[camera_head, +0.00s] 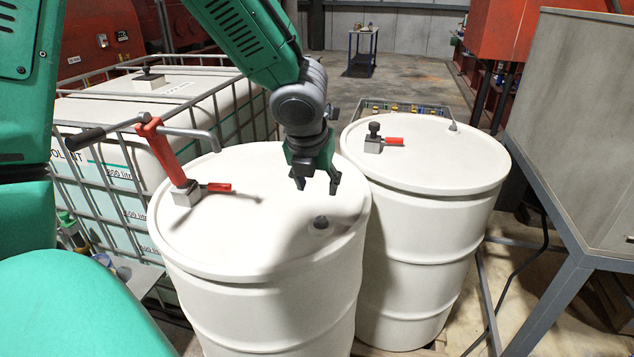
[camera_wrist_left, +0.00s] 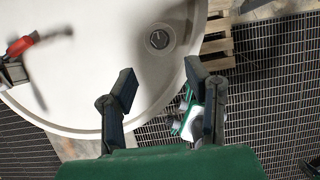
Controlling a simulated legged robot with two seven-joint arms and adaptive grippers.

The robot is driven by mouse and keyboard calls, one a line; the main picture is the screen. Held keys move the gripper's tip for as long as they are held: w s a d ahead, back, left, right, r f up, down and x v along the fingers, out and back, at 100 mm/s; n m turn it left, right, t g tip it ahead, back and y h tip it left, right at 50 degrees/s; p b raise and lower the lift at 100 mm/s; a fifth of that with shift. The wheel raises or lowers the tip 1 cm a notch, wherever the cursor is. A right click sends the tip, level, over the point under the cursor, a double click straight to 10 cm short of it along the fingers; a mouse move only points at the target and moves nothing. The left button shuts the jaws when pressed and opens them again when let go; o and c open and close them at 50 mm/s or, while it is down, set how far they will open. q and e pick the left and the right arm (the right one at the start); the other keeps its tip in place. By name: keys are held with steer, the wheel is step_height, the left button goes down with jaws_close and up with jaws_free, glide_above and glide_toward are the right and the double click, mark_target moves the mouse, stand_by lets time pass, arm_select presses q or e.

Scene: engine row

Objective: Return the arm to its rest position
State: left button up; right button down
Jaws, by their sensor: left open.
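My left gripper (camera_head: 316,182) hangs from the green arm in the head view, above the lid of the near white drum (camera_head: 265,300). Its two fingers are apart with nothing between them. In the left wrist view the gripper (camera_wrist_left: 162,88) is also open, with the drum lid (camera_wrist_left: 100,60) beyond its fingers. My right gripper does not show in either view.
The near lid carries a red-handled valve (camera_head: 187,193) and a dark cap (camera_head: 321,222). A second white drum (camera_head: 430,220) stands at right. A caged tank (camera_head: 110,190) stands left, and a grey cabinet (camera_head: 580,120) right. Open floor (camera_head: 400,85) lies behind.

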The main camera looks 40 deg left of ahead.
arm_select(q)
steer(key=shift+a, duration=0.1)
stand_by(0.3)
steer(key=s+d+f+n+h, duration=0.1)
steer(key=d+f+n, duration=0.1)
steer(key=f, duration=0.2)
steer(key=s+d+f+n+g+h, duration=0.1)
steer(key=s+d+f+n, duration=0.1)
steer(key=f, duration=0.1)
steer(key=s+d+f+n+g, duration=0.1)
steer(key=s+d+f+n, duration=0.1)
steer(key=f+n, duration=0.1)
steer(key=shift+s+d+f+h, duration=0.1)
steer(key=shift+d+f+h, duration=0.1)
steer(key=shift+f, duration=0.2)
steer(key=shift+d+f+h, duration=0.1)
steer(key=shift+f+h, duration=0.1)
steer(key=shift+f, duration=0.2)
steer(key=s+d+f+n+g, duration=0.2)
steer(key=s+d+f+n, duration=0.1)
steer(key=s+f+n, duration=1.95)
steer(key=w+d+f+b, duration=0.1)
steer(key=w+f+b, duration=0.3)
steer(key=f+b, duration=1)
steer(key=b, duration=0.3)
steer(key=shift+d+t+y, duration=0.2)
steer(key=shift+t+y, duration=0.1)
